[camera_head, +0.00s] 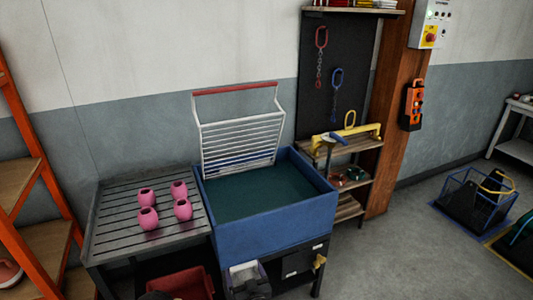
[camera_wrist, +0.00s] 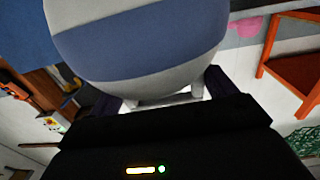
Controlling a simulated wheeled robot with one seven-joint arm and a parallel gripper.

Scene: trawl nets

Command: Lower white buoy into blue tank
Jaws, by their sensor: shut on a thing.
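The white buoy (camera_wrist: 90,15) with a broad blue-grey band (camera_wrist: 150,45) fills the top middle of the wrist view, close to the camera. My gripper (camera_wrist: 162,94) is shut on it, with dark fingers at either side of a pale fitting at its near end. Neither my gripper nor the white buoy shows in the head view. The blue tank (camera_head: 272,236) stands in the middle of the head view, open at the top, with dark teal water (camera_head: 260,190) inside. How far the buoy is from the tank cannot be told.
A white wire rack (camera_head: 240,138) with a red bar stands at the tank's back left. Several pink buoys (camera_head: 148,218) sit on a slatted table (camera_head: 105,225) left of the tank. Shelves with a yellow bar (camera_head: 360,132) stand behind right. Floor to the right is partly clear.

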